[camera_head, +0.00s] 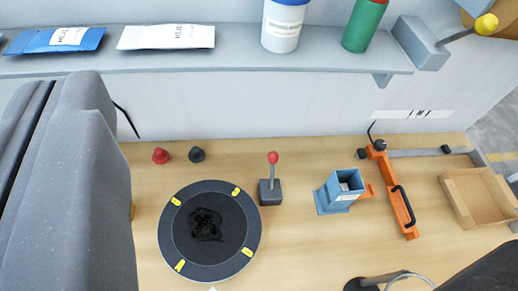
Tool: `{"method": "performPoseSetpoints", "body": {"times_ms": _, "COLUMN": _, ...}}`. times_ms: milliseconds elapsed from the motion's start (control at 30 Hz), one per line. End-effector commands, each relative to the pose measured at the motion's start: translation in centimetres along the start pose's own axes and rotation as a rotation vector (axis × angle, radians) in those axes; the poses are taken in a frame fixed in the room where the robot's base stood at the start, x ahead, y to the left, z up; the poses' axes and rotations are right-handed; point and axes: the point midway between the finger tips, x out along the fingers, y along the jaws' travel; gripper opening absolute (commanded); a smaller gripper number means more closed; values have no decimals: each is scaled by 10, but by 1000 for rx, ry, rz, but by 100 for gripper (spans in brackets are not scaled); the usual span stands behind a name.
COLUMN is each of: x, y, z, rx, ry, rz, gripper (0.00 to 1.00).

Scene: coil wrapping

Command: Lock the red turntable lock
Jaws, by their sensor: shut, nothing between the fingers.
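A round black turntable (174,228) with yellow marks on its rim lies on the wooden table, left of centre. A dark crumpled-looking patch (206,224) is at its middle. Just right of the turntable stands a lever with a red ball knob (273,158) on a dark grey block (270,192); it looks like the red turntable lock. Its rod points up in the picture, leaning slightly right.
A red knob (160,156) and a black knob (196,154) sit behind the turntable. A blue holder (333,195), an orange tool (399,196) and a cardboard tray (472,211) stand to the right. A shelf (235,61) crosses the back. A large grey body (80,200) blocks the left.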

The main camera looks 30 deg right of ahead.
Motion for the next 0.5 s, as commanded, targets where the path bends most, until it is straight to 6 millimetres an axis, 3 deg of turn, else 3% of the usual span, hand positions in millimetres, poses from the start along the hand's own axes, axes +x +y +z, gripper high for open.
{"method": "performPoseSetpoints", "body": {"times_ms": 133, "x": 8, "y": 2, "z": 5, "rx": -17, "ry": -17, "rz": 16, "gripper": 0}}
{"method": "performPoseSetpoints", "body": {"times_ms": 267, "x": 40, "y": 9, "z": 29, "rx": -96, "ry": -93, "rz": 81, "gripper": 0}}
{"method": "performPoseSetpoints", "body": {"times_ms": 333, "x": 65, "y": 3, "z": 50, "rx": -167, "ry": -155, "rz": 136, "gripper": 0}}
{"method": "performPoseSetpoints", "body": {"times_ms": 500, "x": 131, "y": 27, "z": 114, "rx": -379, "ry": -349, "rz": 283, "gripper": 0}}
